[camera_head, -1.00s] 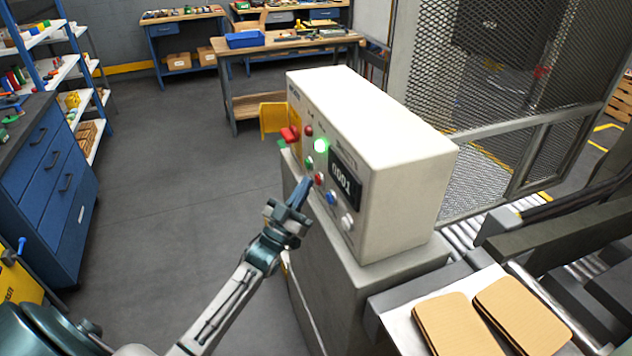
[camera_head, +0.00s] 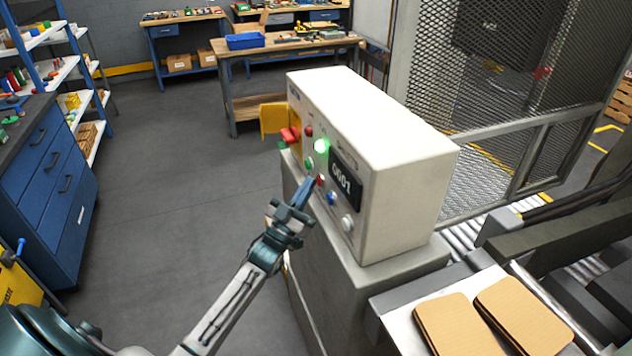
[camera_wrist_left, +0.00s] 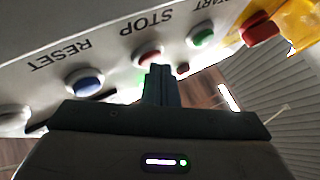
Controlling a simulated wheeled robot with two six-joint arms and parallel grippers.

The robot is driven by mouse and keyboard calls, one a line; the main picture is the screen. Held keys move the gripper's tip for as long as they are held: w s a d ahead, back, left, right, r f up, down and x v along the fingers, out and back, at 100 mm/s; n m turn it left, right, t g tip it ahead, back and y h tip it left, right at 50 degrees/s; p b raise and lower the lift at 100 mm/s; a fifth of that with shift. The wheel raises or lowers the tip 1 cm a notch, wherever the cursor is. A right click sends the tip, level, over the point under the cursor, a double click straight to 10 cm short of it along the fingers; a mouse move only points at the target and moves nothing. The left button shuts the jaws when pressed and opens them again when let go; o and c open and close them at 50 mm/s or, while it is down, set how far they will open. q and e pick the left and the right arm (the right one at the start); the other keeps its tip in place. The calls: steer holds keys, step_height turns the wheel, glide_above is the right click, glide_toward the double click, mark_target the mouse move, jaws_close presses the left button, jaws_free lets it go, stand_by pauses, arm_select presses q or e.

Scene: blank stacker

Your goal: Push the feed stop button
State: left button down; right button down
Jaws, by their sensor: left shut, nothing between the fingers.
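The control box (camera_head: 385,150) is cream, with a lit green lamp (camera_head: 321,146) and a display reading 0001 (camera_head: 342,181). The red stop button (camera_wrist_left: 149,55) sits below the upside-down label STOP in the left wrist view; in the head view the red button (camera_head: 320,181) is partly covered by my fingertips. My left gripper (camera_head: 308,184) is shut and empty, its tips at or just short of that button; I cannot tell whether they touch. In the left wrist view the shut fingers (camera_wrist_left: 160,72) overlap the button's lower edge. My right gripper is not in view.
A blue reset button (camera_wrist_left: 85,82) and a green start button (camera_wrist_left: 201,38) flank the stop button. A red switch on a yellow plate (camera_wrist_left: 261,30) lies beyond start. Cardboard blanks (camera_head: 460,325) lie at the lower right. The floor left of the box is clear.

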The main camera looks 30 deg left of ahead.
arm_select(q)
steer(key=shift+w+d, duration=0.1)
steer(key=shift+w, duration=0.05)
stand_by(0.5)
steer(key=shift+s+a, duration=0.6)
steer(key=shift+s, duration=0.1)
steer(key=shift+p, duration=0.35)
steer(key=s+a+p, duration=0.2)
steer(key=s+a, duration=0.1)
steer(key=shift+s+a, duration=0.1)
steer(key=shift+s, duration=0.3)
